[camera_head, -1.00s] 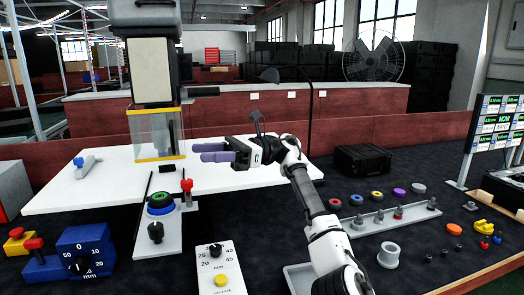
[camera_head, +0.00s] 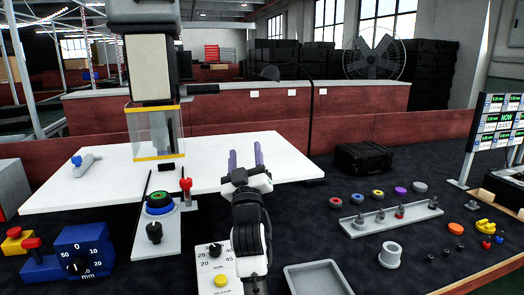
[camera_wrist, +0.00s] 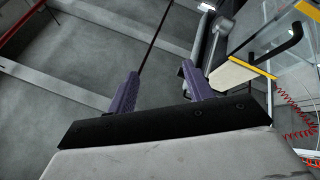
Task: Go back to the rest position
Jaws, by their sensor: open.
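My gripper (camera_head: 246,161) is in the middle of the head view, over the front part of the white table (camera_head: 90,195). Its two purple fingers point up and away from me, with a gap between them and nothing held. In the wrist view the purple fingers (camera_wrist: 160,90) also stand apart and empty, with the grey ceiling or wall behind them. My forearm rises from the bottom of the head view and hides part of the panel with the yellow button (camera_head: 221,280).
A press-like machine (camera_head: 152,70) with a clear guard stands left of my gripper. A blue dial box (camera_head: 85,250) is at the lower left. A grey tray (camera_head: 318,278), a rack with pegs (camera_head: 390,217) and a black case (camera_head: 363,158) lie to the right.

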